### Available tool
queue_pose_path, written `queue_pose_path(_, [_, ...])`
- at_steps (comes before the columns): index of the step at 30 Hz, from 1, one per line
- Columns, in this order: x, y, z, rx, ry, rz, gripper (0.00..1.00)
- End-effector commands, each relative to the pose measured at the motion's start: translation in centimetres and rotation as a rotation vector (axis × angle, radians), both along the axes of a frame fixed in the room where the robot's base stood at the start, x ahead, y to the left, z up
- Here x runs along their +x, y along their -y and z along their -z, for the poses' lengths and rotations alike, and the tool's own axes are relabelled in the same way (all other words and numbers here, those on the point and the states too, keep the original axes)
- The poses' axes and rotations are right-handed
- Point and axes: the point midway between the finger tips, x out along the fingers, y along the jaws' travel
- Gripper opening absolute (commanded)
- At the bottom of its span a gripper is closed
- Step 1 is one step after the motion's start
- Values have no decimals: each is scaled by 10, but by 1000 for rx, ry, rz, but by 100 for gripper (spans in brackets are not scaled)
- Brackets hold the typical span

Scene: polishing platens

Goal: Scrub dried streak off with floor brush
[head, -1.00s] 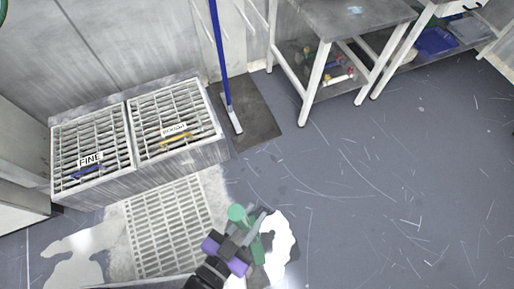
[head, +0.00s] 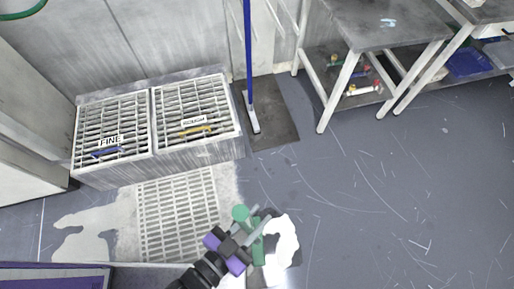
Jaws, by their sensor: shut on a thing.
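My gripper (head: 256,228) is low at the bottom centre of the head view, shut on a green tool (head: 258,250) with a rounded green end (head: 240,212). It looks like a brush, but its bristles are hidden. A bright white patch (head: 284,238) lies on the floor just right of the green tool; whether the tool touches it is unclear. A paler irregular patch (head: 82,240) lies on the floor at left. I cannot tell which mark is the dried streak.
Two slatted bins labelled FINE (head: 110,142) and ROUGH (head: 195,120) stand at back left, behind a floor grate (head: 178,215). A blue-handled tool (head: 249,60) stands on a dark mat (head: 275,125). A bench (head: 375,25) is behind. The right floor is clear.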

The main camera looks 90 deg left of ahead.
Motion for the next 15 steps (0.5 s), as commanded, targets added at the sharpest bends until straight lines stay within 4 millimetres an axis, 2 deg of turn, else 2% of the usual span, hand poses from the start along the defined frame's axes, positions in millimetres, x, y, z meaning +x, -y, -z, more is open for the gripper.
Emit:
queue_pose_path(1, [1, -1, -12, 6, 7, 0, 0])
queue_pose_path(15, [1, -1, -49, 7, 8, 0, 0])
